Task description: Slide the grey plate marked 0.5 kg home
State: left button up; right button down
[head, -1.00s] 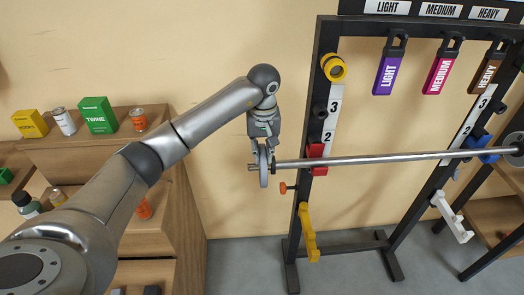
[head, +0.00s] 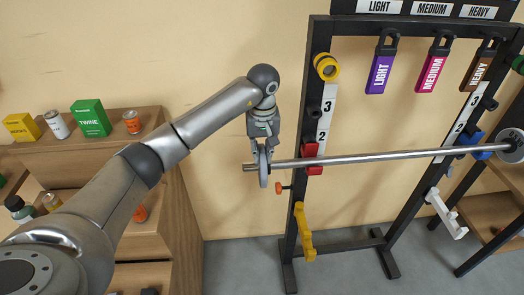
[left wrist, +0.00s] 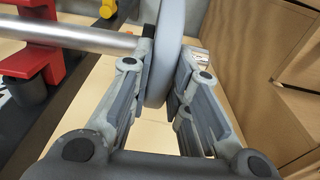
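The grey plate (head: 263,172) is on the left end of the silver bar (head: 375,158), edge-on to the head view. A short stub of the bar shows left of it. My left gripper (head: 262,150) reaches down on the plate's upper rim. In the left wrist view the plate (left wrist: 164,55) stands between the two fingers (left wrist: 165,85), which look shut on it. The bar (left wrist: 75,37) comes in from the left there. The plate's marking cannot be read. My right gripper is not in view.
The bar rests at a red holder (head: 312,159) on the dark rack post and a blue holder (head: 476,145) at right. An orange knob (head: 280,188) sits below the bar. Wooden shelves (head: 180,215) stand at left.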

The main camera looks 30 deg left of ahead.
pick_arm(q)
jog(key=o, duration=0.3)
jog(key=shift+r, duration=0.2)
jog(key=shift+r+p, duration=0.3)
jog(key=shift+r, duration=0.1)
jog(key=shift+s+r, duration=0.1)
jog(key=shift+r, duration=0.1)
jog(key=shift+r+p, duration=0.55)
jog(key=shift+r, duration=0.2)
jog(key=shift+r, duration=0.2)
jog(key=o, duration=0.6)
jog(key=shift+c, duration=0.2)
